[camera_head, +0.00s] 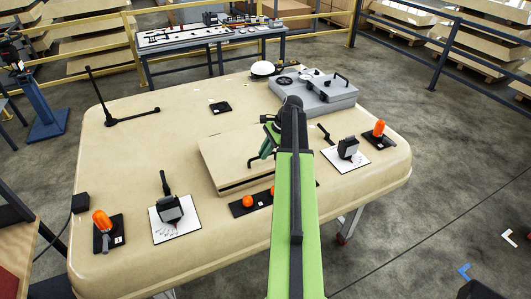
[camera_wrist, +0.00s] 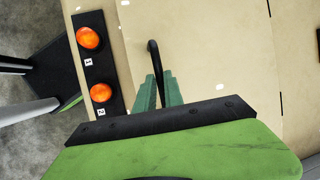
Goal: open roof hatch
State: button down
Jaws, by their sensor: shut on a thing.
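The roof hatch (camera_head: 225,158) is a beige panel in the middle of the cab roof (camera_head: 130,150). A dark line runs along its front edge; I cannot tell how far it is raised. Its curved black handle (camera_wrist: 153,52) rises between my fingers in the wrist view, and its lower part shows in the head view (camera_head: 253,163). My gripper (camera_wrist: 159,92), with green fingers, is shut on the handle. In the head view my gripper (camera_head: 266,150) is over the hatch's right part, and my arm hides the hatch's right end.
Two orange lamps on a black plate (camera_wrist: 91,65) sit in front of the hatch. A grey box unit (camera_head: 315,95) stands behind right. Levers on white plates (camera_head: 170,212) (camera_head: 347,150) flank the hatch. A black wiper-like rod (camera_head: 128,118) lies at the left.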

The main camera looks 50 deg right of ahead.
jog(key=w+d+r+p, duration=0.2)
jog(key=w+r+p, duration=0.3)
jog(key=r+p, duration=0.3)
jog(key=w+d+r+p, duration=0.2)
jog(key=w+r+p, duration=0.4)
jog(key=r+p, duration=0.2)
jog(key=shift+w+d+r, duration=0.2)
jog(key=shift+r, duration=0.7)
jog(key=c, duration=1.8)
grip_release()
jog(key=o, duration=0.3)
jog(key=shift+w+d+f, duration=0.2)
jog(key=shift+w+f, duration=0.15)
jog(key=shift+o, duration=0.2)
jog(key=s+d+r+p, duration=0.1)
jog(key=s+d, duration=0.7)
jog(key=s, duration=0.1)
jog(key=shift+s+d+r, duration=0.15)
jog(key=shift+s, duration=0.15)
